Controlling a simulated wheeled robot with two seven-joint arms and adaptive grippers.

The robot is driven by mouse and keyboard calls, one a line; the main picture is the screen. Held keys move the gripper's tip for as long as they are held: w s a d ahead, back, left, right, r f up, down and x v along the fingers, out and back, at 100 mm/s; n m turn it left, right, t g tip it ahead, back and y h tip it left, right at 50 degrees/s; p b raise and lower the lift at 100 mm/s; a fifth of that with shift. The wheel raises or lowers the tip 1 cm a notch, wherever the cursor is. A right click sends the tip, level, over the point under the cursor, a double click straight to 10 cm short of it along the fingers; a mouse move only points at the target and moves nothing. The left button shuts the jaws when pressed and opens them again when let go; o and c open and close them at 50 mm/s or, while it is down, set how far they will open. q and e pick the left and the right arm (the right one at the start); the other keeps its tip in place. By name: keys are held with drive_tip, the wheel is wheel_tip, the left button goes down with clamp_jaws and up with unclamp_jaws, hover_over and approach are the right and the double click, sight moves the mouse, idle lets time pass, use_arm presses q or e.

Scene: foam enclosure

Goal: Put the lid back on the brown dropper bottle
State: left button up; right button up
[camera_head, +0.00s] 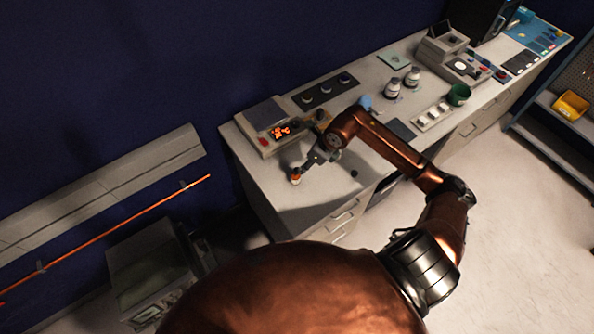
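A small orange-brown bottle (296,177) with a pale band stands near the left front part of the white bench (330,205). My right arm comes in from the right, and its gripper (303,169) points down and left, with its fingertips right at the bottle. It is too small to tell whether the fingers touch or grip it. A small dark round piece (354,174), possibly the lid, lies on the bench to the right of the bottle. My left gripper is not in view.
The bench front around the dark piece is clear.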

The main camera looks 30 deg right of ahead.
sight(295, 177)
drive_tip(key=shift+p+x, duration=0.3)
drive_tip(key=shift+x, duration=1)
drive_tip(key=shift+a, duration=0.1)
drive_tip(key=p+x, duration=0.1)
drive_tip(key=x, duration=0.1)
drive_tip(key=p+x, duration=0.1)
drive_tip(key=x, duration=0.1)
drive_tip(key=shift+w+a+f, duration=0.15)
drive_tip(key=shift+w+f, duration=0.05)
drive_tip(key=shift+w, duration=0.25)
drive_tip(key=shift+f, duration=0.25)
drive_tip(key=c, duration=0.8)
